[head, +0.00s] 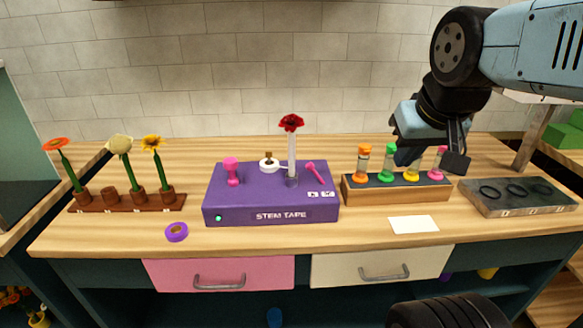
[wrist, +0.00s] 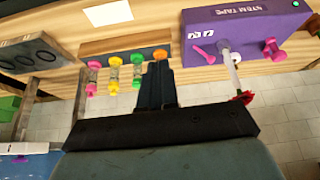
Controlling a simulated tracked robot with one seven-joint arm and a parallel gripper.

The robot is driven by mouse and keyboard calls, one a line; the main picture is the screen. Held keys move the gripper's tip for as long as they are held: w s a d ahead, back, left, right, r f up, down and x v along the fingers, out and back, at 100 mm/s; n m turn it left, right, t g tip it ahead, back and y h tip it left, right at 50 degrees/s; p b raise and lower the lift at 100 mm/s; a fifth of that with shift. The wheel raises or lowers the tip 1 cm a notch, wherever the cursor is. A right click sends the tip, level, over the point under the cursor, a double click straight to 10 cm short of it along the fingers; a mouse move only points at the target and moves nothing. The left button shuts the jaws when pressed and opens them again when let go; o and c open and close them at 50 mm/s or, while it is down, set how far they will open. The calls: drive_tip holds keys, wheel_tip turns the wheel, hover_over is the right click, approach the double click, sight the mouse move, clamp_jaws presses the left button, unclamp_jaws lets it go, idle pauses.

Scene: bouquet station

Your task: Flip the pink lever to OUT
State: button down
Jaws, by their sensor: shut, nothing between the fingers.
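The pink lever (head: 315,174) is on the right part of the purple STEM TAPE box (head: 240,202), tilted, with its knob up and to the left. Two small white labels (head: 321,194) are just in front of it; their lettering is too small to read. The lever (wrist: 203,53) also shows in the wrist view, left of the flower stem on the box. My gripper (head: 456,162) is shut and empty, well to the right of the lever, above the vial rack. In the wrist view, its shut fingers (wrist: 156,82) point toward the rack.
A red flower (head: 291,123) stands upright in the box, close beside the lever. A pink knob (head: 231,168) is at the box's left. The wooden rack (head: 396,194) holds several coloured vials. A white card (head: 413,225) and a purple tape roll (head: 176,232) lie in front.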

drive_tip(key=w+a+f+n+g+h, duration=0.25)
drive_tip(key=w+a+n, duration=0.2)
drive_tip(key=n, duration=0.35)
drive_tip(key=w+a+f+n+g+h, duration=0.2)
drive_tip(key=w+a+f+n+h, duration=0.2)
drive_tip(key=a+n, duration=0.3)
drive_tip(key=w+a+f+n+t+h, duration=0.1)
drive_tip(key=a+f+n+t+h, duration=0.1)
drive_tip(key=a+n, duration=0.4)
drive_tip(key=w+a+f+n+t+h, duration=0.1)
drive_tip(key=a+f+n+t+h, duration=0.2)
drive_tip(key=a+n, duration=0.4)
drive_tip(key=a+t, duration=0.1)
drive_tip(key=a, duration=0.1)
drive_tip(key=shift+a+f, duration=0.25)
drive_tip(key=shift+a, duration=0.05)
drive_tip(key=shift+d, duration=0.1)
approach(317, 175)
wheel_tip(317, 175, down, 2)
drive_tip(key=shift+f, duration=0.1)
drive_tip(key=shift+w+d+r, duration=0.2)
drive_tip(key=shift+w+d, duration=0.2)
drive_tip(key=shift+w, duration=0.15)
drive_tip(key=shift+w+d+r, duration=0.25)
drive_tip(key=shift+w+d, duration=0.2)
drive_tip(key=shift+w, duration=0.1)
drive_tip(key=shift+w+d+r, duration=0.2)
drive_tip(key=shift+w+d, duration=0.1)
drive_tip(key=shift+w, duration=0.05)
